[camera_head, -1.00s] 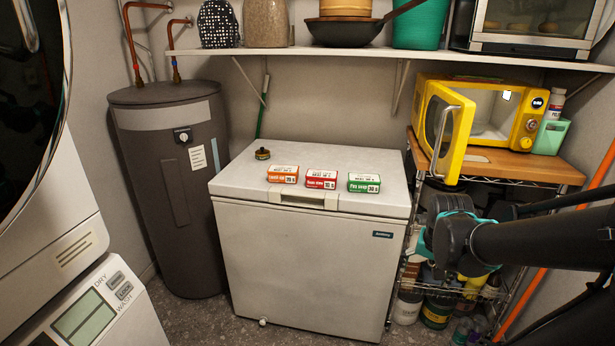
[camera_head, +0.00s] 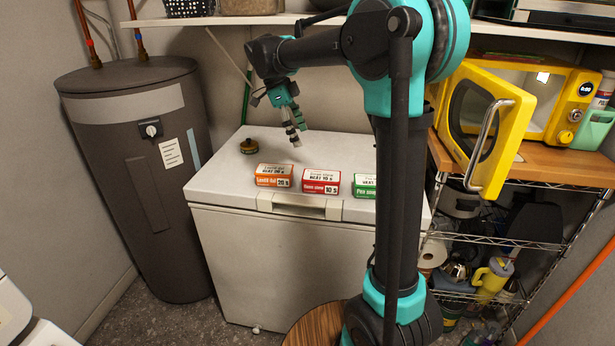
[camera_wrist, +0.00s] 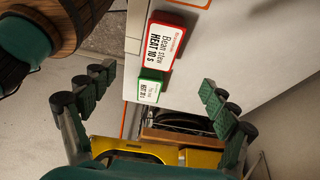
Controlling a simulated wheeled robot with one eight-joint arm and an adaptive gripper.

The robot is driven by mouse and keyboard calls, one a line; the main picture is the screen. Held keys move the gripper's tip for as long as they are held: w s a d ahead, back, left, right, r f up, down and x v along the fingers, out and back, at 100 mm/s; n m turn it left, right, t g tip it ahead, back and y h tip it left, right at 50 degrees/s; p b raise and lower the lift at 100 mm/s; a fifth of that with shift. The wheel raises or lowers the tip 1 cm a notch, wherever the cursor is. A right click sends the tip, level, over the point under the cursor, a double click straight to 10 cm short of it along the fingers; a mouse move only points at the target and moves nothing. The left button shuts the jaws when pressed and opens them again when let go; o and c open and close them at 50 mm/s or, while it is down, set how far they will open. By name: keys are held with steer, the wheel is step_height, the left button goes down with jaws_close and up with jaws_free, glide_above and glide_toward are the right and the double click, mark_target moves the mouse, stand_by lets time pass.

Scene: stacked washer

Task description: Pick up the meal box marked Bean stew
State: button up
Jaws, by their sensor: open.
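The Bean stew meal box is the red one (camera_head: 319,183), in the middle of a row of three boxes on the white chest freezer (camera_head: 280,239). In the wrist view the red box (camera_wrist: 165,40) shows the words Bean stew and HEAT 10 s. My gripper (camera_head: 296,137) is open and empty, above the freezer lid and behind the boxes, apart from them. In the wrist view my gripper's fingers (camera_wrist: 158,78) are spread wide, with the red box ahead and above the middle, and the green box (camera_wrist: 150,88) between them.
An orange box (camera_head: 274,176) stands left of the red one and a green box (camera_head: 364,186) right, partly behind my arm. A small dark round object (camera_head: 249,146) lies at the lid's back left. A shelf (camera_head: 225,20) hangs above; the yellow microwave (camera_head: 484,127) has its door open.

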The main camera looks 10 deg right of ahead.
mark_target(320, 175)
steer(key=x, duration=1.1)
steer(key=shift+d+f, duration=0.25)
steer(key=shift+f, duration=0.1)
steer(key=x, duration=0.4)
steer(key=shift+w+d+f, duration=0.15)
steer(key=shift+d+f, duration=0.05)
steer(key=shift+d, duration=0.1)
steer(key=shift+d+f, duration=0.15)
steer(key=shift+f, duration=0.25)
steer(key=shift+f, duration=0.2)
steer(key=c, duration=1.5)
